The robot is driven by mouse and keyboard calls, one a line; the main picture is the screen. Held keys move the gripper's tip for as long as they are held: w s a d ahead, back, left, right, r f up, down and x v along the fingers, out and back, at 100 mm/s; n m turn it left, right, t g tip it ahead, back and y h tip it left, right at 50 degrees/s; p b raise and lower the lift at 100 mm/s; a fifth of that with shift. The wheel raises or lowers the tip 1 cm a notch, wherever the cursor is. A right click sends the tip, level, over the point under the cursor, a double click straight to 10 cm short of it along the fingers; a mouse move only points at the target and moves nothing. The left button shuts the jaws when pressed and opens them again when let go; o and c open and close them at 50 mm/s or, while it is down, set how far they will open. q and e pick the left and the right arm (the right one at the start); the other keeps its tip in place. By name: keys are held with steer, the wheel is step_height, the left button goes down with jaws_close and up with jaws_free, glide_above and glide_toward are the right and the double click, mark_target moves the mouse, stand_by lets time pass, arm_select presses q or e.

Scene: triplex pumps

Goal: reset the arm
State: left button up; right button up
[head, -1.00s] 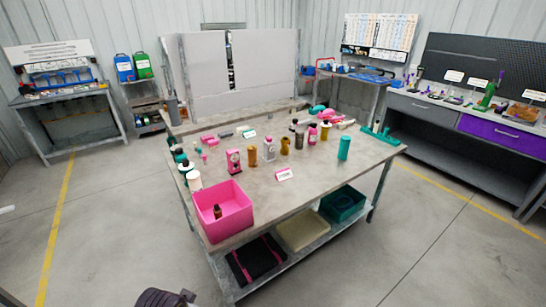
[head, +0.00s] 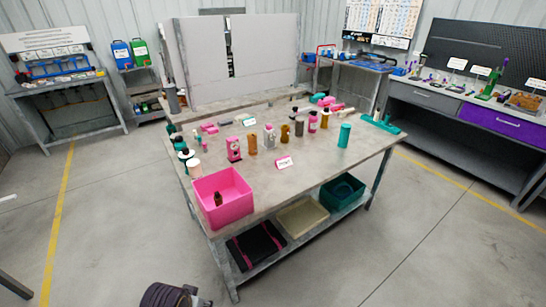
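Neither of my grippers can be made out in the head view. A dark ribbed part with a light grey piece beside it (head: 172,296) shows at the bottom edge, left of centre. It is cut off by the frame, and I cannot tell whether it belongs to my arm. No object is seen held.
The grey worktable (head: 235,222) stands ahead, with a pink bin (head: 225,203) at its near left corner, several bottles, a teal cylinder (head: 344,135) and a white sign (head: 284,163). Its lower shelf holds a teal crate (head: 342,194) and a beige tray (head: 302,215). Floor in front is clear.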

arm_select(q)
steer(key=s+f+g, duration=0.1)
steer(key=s+f, duration=0.1)
steer(key=f, duration=1.2)
steer(key=s+f, duration=0.2)
steer(key=f, duration=1.3)
steer(key=s+a+f, duration=0.2)
steer(key=s+f, duration=0.7)
steer(key=s, duration=0.2)
steer(key=s+a+f+g, duration=0.1)
steer(key=s+a+f, duration=0.2)
steer(key=s+f, duration=0.6)
steer(key=shift+s+f, duration=0.2)
steer(key=shift+s, duration=0.7)
arm_select(e)
steer(key=shift+a, duration=0.55)
arm_select(q)
steer(key=shift+a, duration=0.1)
